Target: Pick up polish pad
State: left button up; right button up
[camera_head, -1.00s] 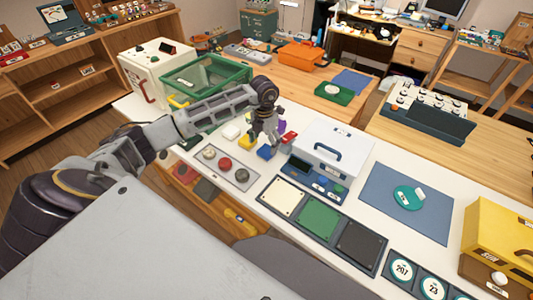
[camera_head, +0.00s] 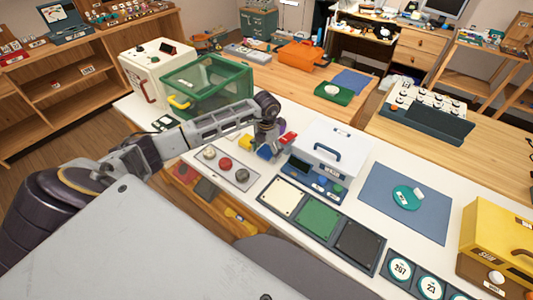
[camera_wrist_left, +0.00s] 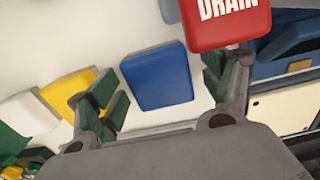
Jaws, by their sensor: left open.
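No pad carries a readable polish label, so I cannot tell which one is the polish pad. A blue square pad (camera_wrist_left: 157,76) lies flat on the white table between the open fingers of my left gripper (camera_wrist_left: 166,86). In the head view the left gripper (camera_head: 266,148) points down over this blue pad (camera_head: 264,153), partly hiding it. A yellow pad (camera_wrist_left: 72,91) and a white pad (camera_wrist_left: 28,113) lie to the left in the wrist view. A red block marked DRAIN (camera_wrist_left: 226,20) is beside the right finger. My right gripper is out of view.
A white case (camera_head: 329,148) stands right of the gripper. A tray with three round pieces (camera_head: 243,181) and a panel of cream, green and black squares (camera_head: 320,217) lie nearer. A green-framed box (camera_head: 237,100) is behind the arm. A blue mat (camera_head: 432,218) is at right.

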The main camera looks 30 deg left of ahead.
aim_at(266, 150)
pick_arm(q)
jog(key=shift+c, duration=0.3)
jog(key=c, duration=1.1)
jog(key=shift+o, duration=0.2)
jog(key=shift+r, duration=0.1)
jog(key=shift+r+b, duration=0.45)
jog(key=shift+r, duration=4.5)
jog(key=o, duration=0.3)
jog(key=shift+c, duration=1)
